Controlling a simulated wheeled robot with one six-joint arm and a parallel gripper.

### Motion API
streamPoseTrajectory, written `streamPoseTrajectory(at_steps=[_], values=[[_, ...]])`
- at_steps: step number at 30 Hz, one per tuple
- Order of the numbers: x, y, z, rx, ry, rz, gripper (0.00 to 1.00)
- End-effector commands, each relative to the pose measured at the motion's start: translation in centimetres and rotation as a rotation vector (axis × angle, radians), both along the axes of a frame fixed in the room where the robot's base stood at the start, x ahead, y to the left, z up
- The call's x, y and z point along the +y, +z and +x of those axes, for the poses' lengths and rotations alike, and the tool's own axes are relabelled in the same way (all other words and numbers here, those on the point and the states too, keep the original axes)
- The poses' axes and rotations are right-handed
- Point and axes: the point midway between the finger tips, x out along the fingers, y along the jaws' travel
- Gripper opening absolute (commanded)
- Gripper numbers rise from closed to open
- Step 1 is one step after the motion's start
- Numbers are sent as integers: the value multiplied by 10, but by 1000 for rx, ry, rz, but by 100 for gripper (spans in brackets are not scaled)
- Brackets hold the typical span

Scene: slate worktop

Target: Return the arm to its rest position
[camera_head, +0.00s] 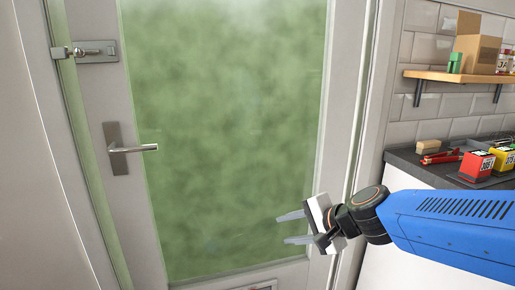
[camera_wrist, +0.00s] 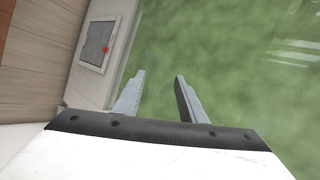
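My gripper (camera_head: 290,228) is at the end of my blue arm, in the lower middle of the head view. Its two fingers point left, in front of the glass door (camera_head: 230,120). The fingers are apart with nothing between them. In the wrist view the gripper (camera_wrist: 158,82) also shows two separated grey fingers against the green glass. Whether the fingers touch the door cannot be told. My arm reaches in from the right edge, in front of the white cabinet front.
The door has a lever handle (camera_head: 130,148) and a latch (camera_head: 92,51) at its left. A slate worktop (camera_head: 405,158) at right bears red and yellow boxes. A wooden shelf (camera_head: 450,76) above holds a cardboard box (camera_head: 478,45). A grey panel (camera_wrist: 97,43) shows low in the door.

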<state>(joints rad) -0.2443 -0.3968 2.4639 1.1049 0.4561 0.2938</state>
Motion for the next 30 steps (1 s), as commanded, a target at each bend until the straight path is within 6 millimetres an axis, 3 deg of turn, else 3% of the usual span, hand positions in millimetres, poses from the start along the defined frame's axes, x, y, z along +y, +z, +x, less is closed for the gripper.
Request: streamPoseTrajectory(at_steps=[8, 18, 24, 30], values=[[-60, -10, -76, -119, 309, -391, 38], [-164, -35, -161, -88, 581, -890, 38], [-199, -39, -185, -40, 642, -1032, 38], [-204, -40, -188, -32, 652, -1054, 38]])
